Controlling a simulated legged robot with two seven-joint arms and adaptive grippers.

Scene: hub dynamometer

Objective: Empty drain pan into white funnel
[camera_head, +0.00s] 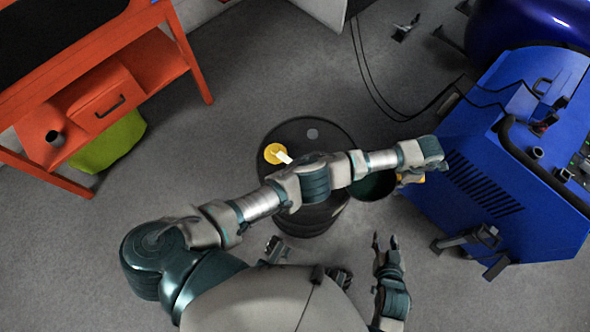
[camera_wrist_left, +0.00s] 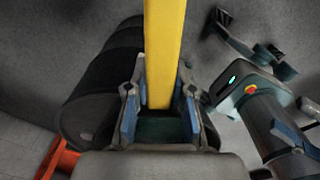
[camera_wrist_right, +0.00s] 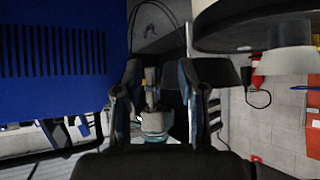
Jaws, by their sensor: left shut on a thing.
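My left gripper (camera_head: 408,180) is shut on a yellow bar (camera_wrist_left: 160,55), which stands between its fingers in the left wrist view. A dark green round shape (camera_head: 374,186), perhaps the drain pan, shows beside that gripper, partly hidden by my left arm; I cannot tell its contents. A black drum (camera_head: 300,216) stands beneath the arm. On its top is a yellow round piece (camera_head: 273,152) with a small white part (camera_head: 284,158); I cannot tell whether this is the white funnel. My right gripper (camera_head: 384,242) is open and empty below the left one; its fingers are apart in the right wrist view (camera_wrist_right: 157,95).
A blue machine (camera_head: 470,185) stands at the right, with black cables (camera_head: 378,97) on the floor behind. An orange bench (camera_head: 150,65) with a drawer and a green-yellow bin (camera_head: 108,146) are at the upper left. Grey floor is clear between bench and drum.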

